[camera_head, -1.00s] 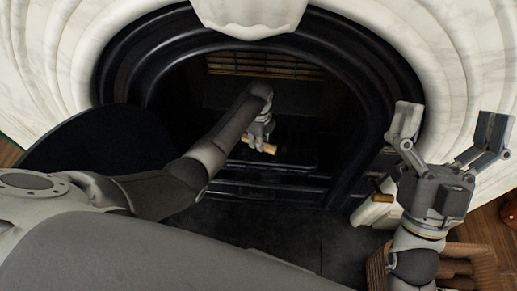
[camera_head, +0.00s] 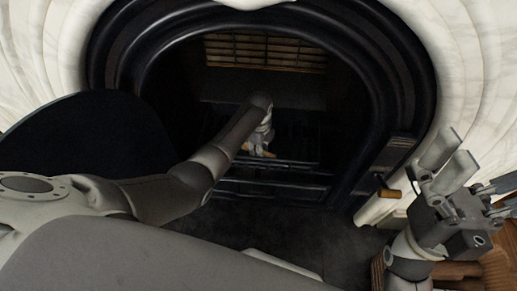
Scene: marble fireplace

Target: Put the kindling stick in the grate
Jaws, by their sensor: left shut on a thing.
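My left arm reaches into the dark fireplace opening. Its gripper (camera_head: 257,149) is shut on the kindling stick (camera_head: 269,154), a short tan piece partly covered by the fingers. The gripper and stick are over the dark grate (camera_head: 290,163) inside the fireplace. I cannot tell whether the stick touches the grate. My right gripper (camera_head: 484,164) is open and empty, out to the right of the fireplace by the white marble.
A black arched surround (camera_head: 405,75) frames the opening, with white marble (camera_head: 478,65) outside it. A wooden-ended handle (camera_head: 389,193) sticks out at the right of the surround. A basket (camera_head: 377,273) is at lower right, partly hidden by my right arm. Dark hearth (camera_head: 300,228) in front is clear.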

